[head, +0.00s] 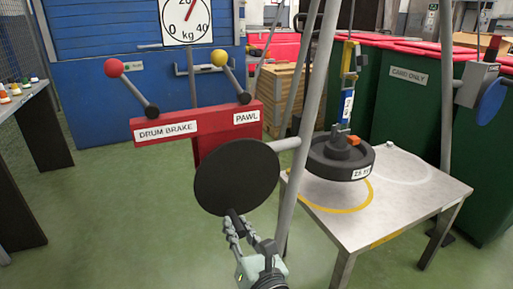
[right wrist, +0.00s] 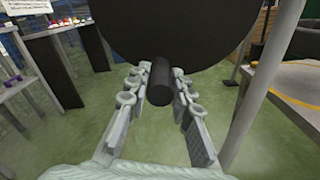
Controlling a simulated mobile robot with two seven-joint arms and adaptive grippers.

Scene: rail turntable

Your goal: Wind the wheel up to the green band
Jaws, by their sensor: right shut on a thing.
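The wheel (head: 237,177) is a plain black disc at the end of a grey shaft, in the lower middle of the head view. Its black handle (right wrist: 159,82) points toward me from the disc's lower part. My right gripper (head: 234,228) is shut on this handle, with a finger on each side; it also shows in the right wrist view (right wrist: 158,90). A kg dial (head: 187,20) with a red needle is cut off at the top. I see no green band. My left gripper is out of view.
A red housing (head: 180,130) carries the DRUM BRAKE lever with a red knob (head: 114,68) and the PAWL lever with a yellow knob (head: 219,58). A grey post (head: 308,100) stands right of the wheel. A metal table (head: 410,190) with painted rings is at right.

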